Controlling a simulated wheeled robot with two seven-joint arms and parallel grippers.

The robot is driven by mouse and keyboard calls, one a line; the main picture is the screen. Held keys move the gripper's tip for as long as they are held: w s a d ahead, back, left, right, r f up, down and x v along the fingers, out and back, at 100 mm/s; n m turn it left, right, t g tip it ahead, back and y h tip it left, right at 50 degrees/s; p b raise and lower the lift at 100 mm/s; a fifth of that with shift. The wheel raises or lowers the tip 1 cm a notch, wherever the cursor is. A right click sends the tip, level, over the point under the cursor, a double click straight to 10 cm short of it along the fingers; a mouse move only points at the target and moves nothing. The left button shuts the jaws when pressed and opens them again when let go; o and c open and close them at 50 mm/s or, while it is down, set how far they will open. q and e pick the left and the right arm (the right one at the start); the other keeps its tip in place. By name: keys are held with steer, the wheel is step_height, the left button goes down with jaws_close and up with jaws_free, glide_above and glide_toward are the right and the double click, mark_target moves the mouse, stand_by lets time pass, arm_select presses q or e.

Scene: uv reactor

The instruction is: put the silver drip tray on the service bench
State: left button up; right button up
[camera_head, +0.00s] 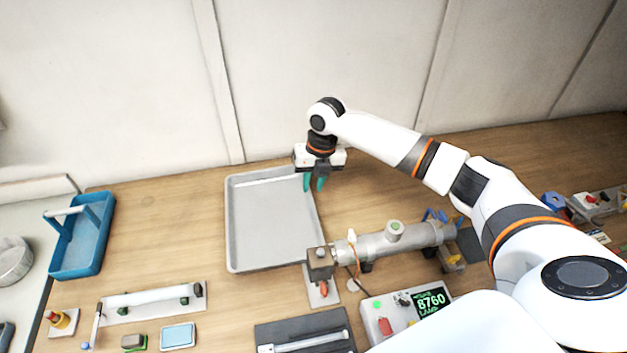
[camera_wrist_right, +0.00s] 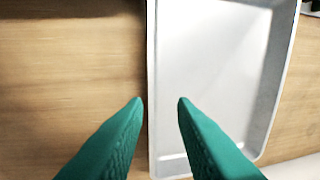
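The silver drip tray (camera_head: 268,222) lies flat and empty on the wooden service bench (camera_head: 165,230), left of the metal reactor tube. My right gripper (camera_head: 314,184) points down at the tray's right rim near its back corner. In the right wrist view, the green fingers (camera_wrist_right: 160,102) are apart, with the rim of the tray (camera_wrist_right: 215,70) showing between their tips. One finger is over the tray side and the other over bare wood. I cannot tell how far above the rim the tips are. My left gripper is not in view.
The reactor tube (camera_head: 385,243) stands close to the tray's front right corner. A control box (camera_head: 405,312) and a dark mat (camera_head: 285,328) lie in front. A blue caddy (camera_head: 82,240) stands at the left. A wall runs behind the bench. Bare wood lies left of the tray.

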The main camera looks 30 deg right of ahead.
step_height(320, 180, up, 13)
steer(key=d+b, duration=0.1)
steer(key=b, duration=0.1)
steer(key=shift+s+d, duration=0.25)
steer(key=shift+d, duration=0.15)
stand_by(0.5)
